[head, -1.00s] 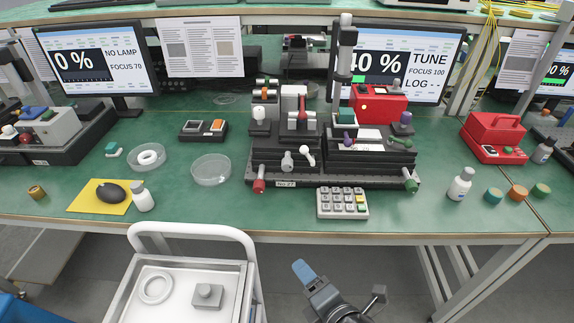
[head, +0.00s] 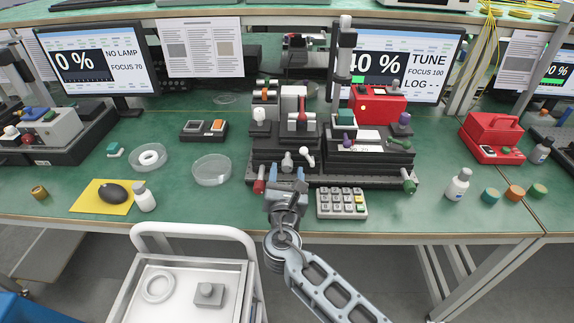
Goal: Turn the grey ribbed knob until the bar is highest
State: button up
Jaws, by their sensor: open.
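A grey knob (head: 287,161) sits on the front of the black left-hand stage (head: 262,158) in the middle of the bench; its ribbing is too small to make out. My gripper (head: 288,185) is just in front of and below the grey knob, near the bench's front edge. It is open, and it hides part of the base's front. It appears apart from the knob.
A white lever (head: 305,157) stands right beside the grey knob. A red knob (head: 260,180) and a green knob (head: 408,186) stick out from the base. A keypad (head: 341,203) lies right of my gripper. A glass dish (head: 211,170) is to the left.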

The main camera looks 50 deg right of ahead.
aim_at(287, 170)
jog(key=shift+x, duration=1.55)
jog(key=c, duration=1.1)
